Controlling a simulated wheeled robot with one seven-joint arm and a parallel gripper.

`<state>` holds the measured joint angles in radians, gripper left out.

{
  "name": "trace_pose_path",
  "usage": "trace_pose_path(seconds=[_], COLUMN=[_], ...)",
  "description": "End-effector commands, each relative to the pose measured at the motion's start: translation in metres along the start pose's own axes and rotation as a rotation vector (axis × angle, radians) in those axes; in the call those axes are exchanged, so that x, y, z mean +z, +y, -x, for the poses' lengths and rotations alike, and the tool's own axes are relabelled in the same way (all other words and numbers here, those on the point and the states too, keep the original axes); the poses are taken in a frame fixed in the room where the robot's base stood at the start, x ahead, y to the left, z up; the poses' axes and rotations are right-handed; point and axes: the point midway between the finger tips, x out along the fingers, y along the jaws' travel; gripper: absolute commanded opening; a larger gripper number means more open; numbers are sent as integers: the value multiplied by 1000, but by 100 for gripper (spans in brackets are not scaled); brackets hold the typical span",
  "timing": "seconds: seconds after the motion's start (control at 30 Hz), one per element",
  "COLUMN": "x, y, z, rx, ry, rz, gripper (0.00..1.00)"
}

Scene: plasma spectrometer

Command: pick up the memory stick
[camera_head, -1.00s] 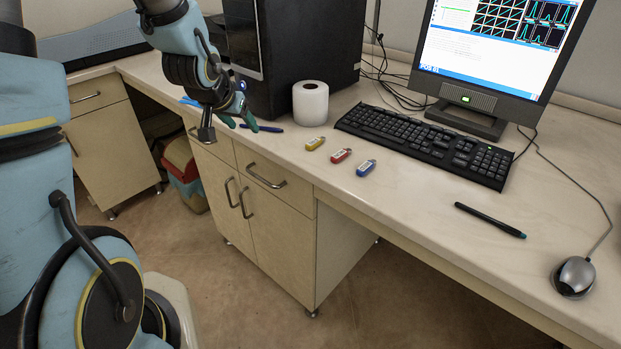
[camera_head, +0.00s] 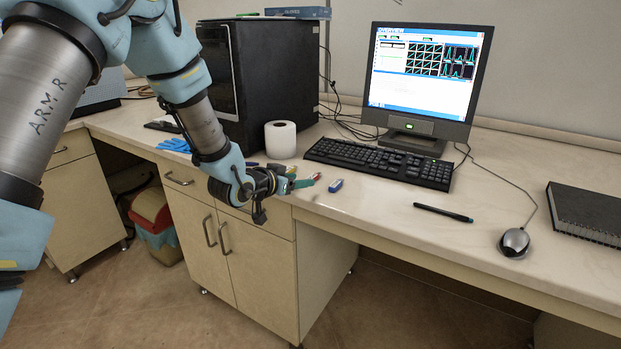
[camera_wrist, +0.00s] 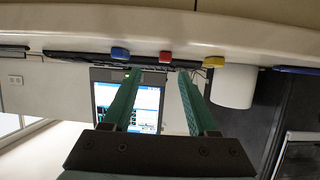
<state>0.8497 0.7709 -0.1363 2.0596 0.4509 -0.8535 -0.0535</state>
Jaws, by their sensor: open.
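Three memory sticks lie near the front edge of the desk. The blue stick (camera_head: 335,185) lies clear to the right of my gripper (camera_head: 299,181). The red stick (camera_head: 316,176) is just past the fingertips, and the yellow one is largely hidden behind my gripper in the head view. In the upside-down wrist view, the blue stick (camera_wrist: 120,54), red stick (camera_wrist: 165,57) and yellow stick (camera_wrist: 213,61) form a row. My gripper's green fingers (camera_wrist: 158,76) are apart and empty, with the red stick roughly between and beyond their tips.
A white paper roll (camera_head: 281,140) and a black keyboard (camera_head: 380,163) stand behind the sticks. A black cabinet (camera_head: 270,80) is at left, a monitor (camera_head: 425,80) behind. A pen (camera_head: 443,213), mouse (camera_head: 514,242) and black notebook (camera_head: 588,212) lie right.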

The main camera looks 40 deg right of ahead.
Motion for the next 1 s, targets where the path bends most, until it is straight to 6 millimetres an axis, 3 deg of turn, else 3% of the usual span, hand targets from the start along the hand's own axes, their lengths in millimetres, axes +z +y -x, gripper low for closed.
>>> trace_pose_path(seconds=[0.17,0.5,0.8,1.0], x=[-1,-1,1,0], y=[-2,-8,-8,-8], z=[-10,-51,-56,-56], rx=[-1,-1,-2,-2], ry=[-2,-2,-1,-1], rz=[1,1,1,1], gripper=[59,59,59,37])
